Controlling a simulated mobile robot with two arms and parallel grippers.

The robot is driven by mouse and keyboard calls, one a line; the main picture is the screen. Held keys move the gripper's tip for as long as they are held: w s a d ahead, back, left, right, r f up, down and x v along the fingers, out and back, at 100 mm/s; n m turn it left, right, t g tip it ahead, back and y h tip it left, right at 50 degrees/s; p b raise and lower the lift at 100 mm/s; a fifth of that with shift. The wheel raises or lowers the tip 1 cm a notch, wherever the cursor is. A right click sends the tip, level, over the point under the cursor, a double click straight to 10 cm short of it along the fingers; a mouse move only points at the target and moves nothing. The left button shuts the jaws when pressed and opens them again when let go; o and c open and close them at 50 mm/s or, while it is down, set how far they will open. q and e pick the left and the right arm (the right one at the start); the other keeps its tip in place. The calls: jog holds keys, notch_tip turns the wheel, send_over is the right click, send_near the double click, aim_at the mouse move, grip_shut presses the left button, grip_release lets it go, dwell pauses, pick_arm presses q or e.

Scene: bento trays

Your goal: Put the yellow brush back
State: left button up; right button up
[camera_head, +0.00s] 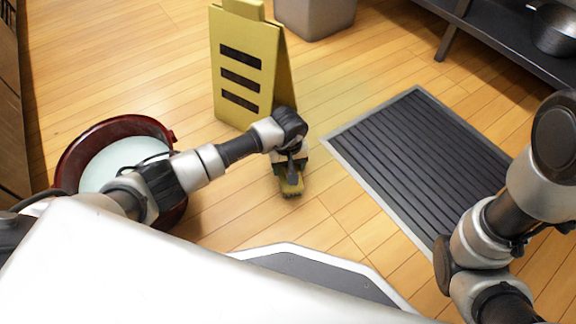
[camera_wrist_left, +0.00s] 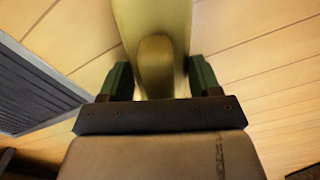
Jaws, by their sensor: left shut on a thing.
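The yellow brush (camera_head: 291,186) is held just above or at the wooden floor, in front of the yellow folding floor sign (camera_head: 236,78); I cannot tell whether it touches the floor. My left gripper (camera_head: 291,160) is shut on the brush from above.
A red-brown bucket (camera_head: 75,165) with pale contents stands at the left, under my left arm. A dark ribbed mat with a grey border (camera_head: 375,115) lies to the right. A grey bin (camera_head: 315,18) and a shelf with a metal pot (camera_head: 555,30) stand at the back.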

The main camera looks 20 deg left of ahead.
pick_arm(q)
jog(key=o, duration=0.9)
jog(key=shift+f, duration=0.15)
